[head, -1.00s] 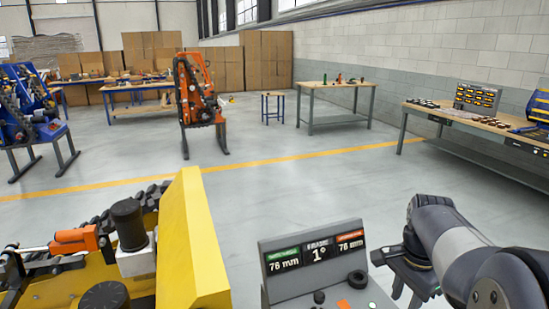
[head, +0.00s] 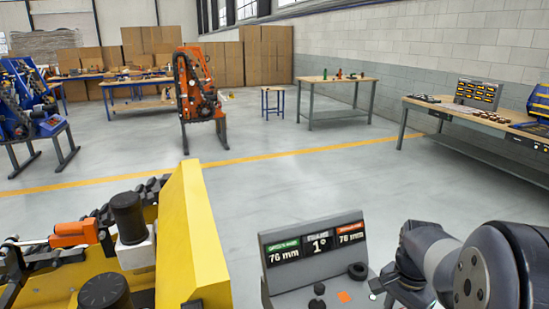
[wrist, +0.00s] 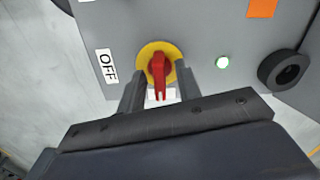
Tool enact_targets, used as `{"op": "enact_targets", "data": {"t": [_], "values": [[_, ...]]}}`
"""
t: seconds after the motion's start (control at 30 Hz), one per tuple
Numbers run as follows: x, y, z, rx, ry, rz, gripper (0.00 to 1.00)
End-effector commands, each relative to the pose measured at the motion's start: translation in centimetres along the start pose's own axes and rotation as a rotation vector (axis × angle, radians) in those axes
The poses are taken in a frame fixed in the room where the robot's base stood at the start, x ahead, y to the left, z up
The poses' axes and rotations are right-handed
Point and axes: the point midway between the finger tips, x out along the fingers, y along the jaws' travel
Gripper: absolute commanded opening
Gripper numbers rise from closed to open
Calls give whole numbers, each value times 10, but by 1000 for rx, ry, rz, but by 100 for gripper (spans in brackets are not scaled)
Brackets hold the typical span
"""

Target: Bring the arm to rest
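My arm (head: 436,254) is bent at the lower right of the head view, beside a grey control console (head: 315,262). In the wrist view my gripper (wrist: 159,78) is open, with its two dark fingers apart. I cannot tell how far the fingertips are from the panel. A white OFF label (wrist: 107,66) is left of the disc. In the head view the gripper is mostly hidden by the arm and the lower edge.
A yellow tracked machine (head: 190,240) stands close at the left. A workbench (head: 470,125) runs along the right wall. The floor beyond is open.

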Motion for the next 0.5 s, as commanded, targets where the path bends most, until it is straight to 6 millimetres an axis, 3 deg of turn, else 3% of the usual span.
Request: {"op": "enact_targets", "data": {"t": [0.5], "values": [[1,0,0,-410,0,0,33]]}}
